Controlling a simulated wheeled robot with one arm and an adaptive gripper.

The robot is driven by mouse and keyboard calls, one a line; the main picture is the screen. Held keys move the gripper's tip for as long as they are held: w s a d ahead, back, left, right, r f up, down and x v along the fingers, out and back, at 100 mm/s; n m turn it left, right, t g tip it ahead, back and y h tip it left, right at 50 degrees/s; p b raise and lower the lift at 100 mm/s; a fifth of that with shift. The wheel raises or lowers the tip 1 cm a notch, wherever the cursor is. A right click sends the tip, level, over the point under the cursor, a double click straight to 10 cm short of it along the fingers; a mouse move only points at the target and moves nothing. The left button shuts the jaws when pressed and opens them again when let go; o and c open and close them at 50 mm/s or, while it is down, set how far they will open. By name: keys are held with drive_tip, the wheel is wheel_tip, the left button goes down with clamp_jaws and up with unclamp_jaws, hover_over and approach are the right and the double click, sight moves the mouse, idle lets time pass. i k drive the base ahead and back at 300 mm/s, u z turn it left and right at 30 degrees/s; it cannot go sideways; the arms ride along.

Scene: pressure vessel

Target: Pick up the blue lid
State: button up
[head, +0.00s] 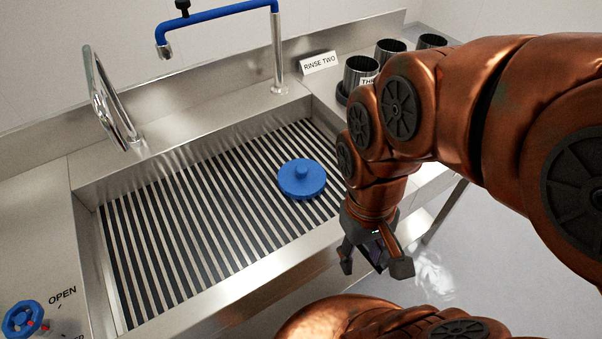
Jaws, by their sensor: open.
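The blue lid (302,180) is a round disc with a small raised knob in its middle. It lies flat, knob up, on the striped bottom of the sink (200,225), towards the right side. My gripper (374,266) is open and empty, pointing down. In the head view it is below and to the right of the lid, near the sink's front edge, and apart from the lid. The lid is fully in view.
A chrome tap (108,100) and a blue-armed spout (215,14) stand behind the sink. Several dark metal cups (388,50) and a "RINSE TWO" sign (320,62) are at the back right. A blue valve wheel (23,319) is at the lower left. The sink's left part is clear.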

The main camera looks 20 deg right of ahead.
sight(300, 179)
drive_tip(key=u, duration=3.55)
drive_tip(key=k, duration=1.1)
drive_tip(key=z, duration=0.95)
